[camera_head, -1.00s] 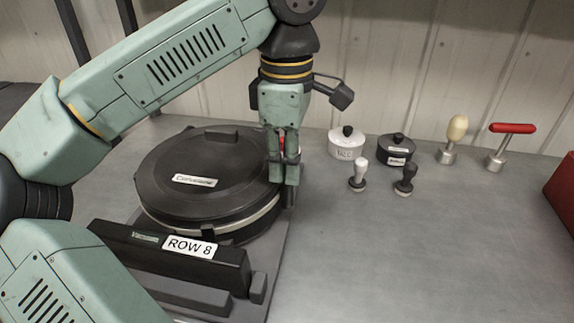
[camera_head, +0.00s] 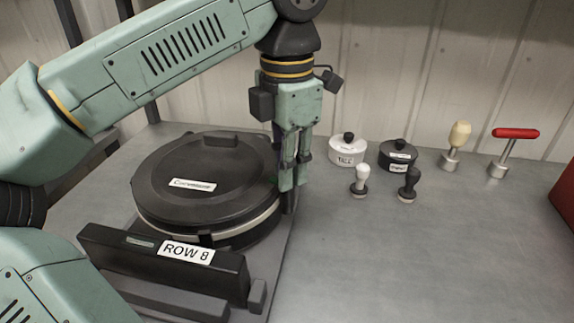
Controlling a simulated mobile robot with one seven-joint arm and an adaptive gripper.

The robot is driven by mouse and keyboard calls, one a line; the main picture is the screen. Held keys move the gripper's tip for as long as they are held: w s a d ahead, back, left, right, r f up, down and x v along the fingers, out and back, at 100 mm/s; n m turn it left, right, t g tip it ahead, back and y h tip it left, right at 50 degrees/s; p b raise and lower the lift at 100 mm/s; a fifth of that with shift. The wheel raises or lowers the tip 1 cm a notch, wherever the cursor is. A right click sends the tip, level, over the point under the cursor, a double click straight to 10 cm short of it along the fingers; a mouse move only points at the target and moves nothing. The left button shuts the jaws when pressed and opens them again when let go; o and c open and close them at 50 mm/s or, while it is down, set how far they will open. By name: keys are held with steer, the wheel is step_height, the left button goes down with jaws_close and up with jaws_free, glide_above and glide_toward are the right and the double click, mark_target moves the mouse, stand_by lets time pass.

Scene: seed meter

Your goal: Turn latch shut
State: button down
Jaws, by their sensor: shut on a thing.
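The seed meter is a round black housing with a flat lid (camera_head: 215,165) and a pale band around its rim, at the left of the bench. My gripper (camera_head: 289,172) points down at the right edge of the lid. Its fingers are shut on what appears to be the latch, at the rim. The fingers cover nearly all of the latch, so its angle cannot be told. The lid lies closed on the housing.
A black box labelled ROW 8 (camera_head: 115,252) stands in front of the meter. To the right are a white pot (camera_head: 347,153), a black pot (camera_head: 397,158), two small knobbed stampers (camera_head: 361,182), and two handled tools (camera_head: 499,160). The front right bench (camera_head: 420,260) is clear.

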steer(key=shift+n, duration=0.4)
steer(key=c, duration=1.5)
jaws_free()
steer(key=shift+o, duration=0.2)
step_height(320, 180, up, 8)
steer(key=shift+f, duration=0.2)
